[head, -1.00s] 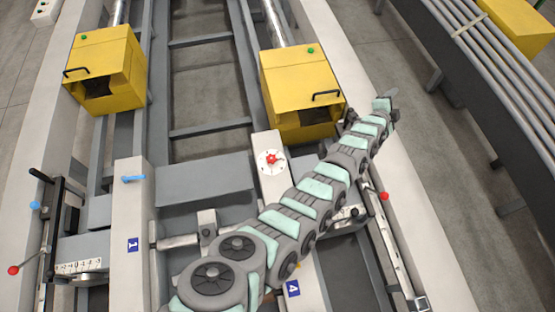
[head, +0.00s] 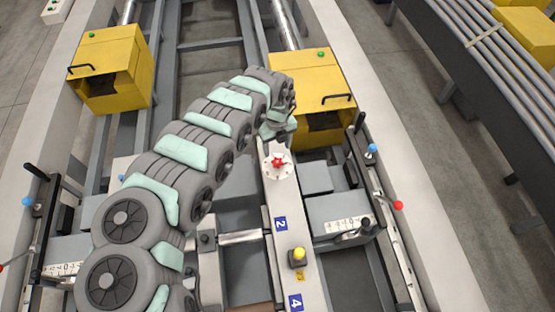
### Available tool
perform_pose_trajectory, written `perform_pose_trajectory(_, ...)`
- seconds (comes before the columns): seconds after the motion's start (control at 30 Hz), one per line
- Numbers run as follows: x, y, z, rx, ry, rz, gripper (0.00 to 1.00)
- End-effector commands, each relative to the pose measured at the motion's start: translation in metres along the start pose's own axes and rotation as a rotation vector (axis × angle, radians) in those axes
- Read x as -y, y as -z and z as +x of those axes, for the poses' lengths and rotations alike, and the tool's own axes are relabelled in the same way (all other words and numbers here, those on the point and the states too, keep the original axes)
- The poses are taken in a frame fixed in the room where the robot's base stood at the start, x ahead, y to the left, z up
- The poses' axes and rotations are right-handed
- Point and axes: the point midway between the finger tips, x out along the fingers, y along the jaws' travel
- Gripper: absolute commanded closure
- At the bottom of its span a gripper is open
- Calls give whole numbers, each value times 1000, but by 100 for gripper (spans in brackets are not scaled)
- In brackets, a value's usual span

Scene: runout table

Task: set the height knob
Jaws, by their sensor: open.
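A red star-shaped knob (head: 278,162) sits on a round white dial on the light centre beam (head: 284,205). I take it for the height knob, but no label I can read confirms this. My arm reaches up from the lower left and bends down at its end. My gripper (head: 279,138) is at that end, just behind and above the red knob in the picture. It is open and looks empty. Its fingertips are small and partly hidden by the arm's last links, so I cannot tell whether they touch the dial.
Yellow housings (head: 112,70) and (head: 322,75) stand behind on both sides. A yellow button (head: 299,254) is on the beam nearer me. A blue knob (head: 372,148) and a red ball (head: 398,205) sit on the right rail.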

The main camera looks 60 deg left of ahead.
Motion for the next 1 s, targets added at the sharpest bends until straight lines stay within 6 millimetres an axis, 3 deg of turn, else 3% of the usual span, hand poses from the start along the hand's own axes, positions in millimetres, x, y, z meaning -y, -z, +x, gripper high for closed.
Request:
perform_pose_trajectory(0.2,2,4,41,-6,2,-1,40)
perform_pose_trajectory(0.5,3,2,76,-3,4,0,40)
perform_pose_trajectory(1.0,1,0,84,1,2,-3,41)
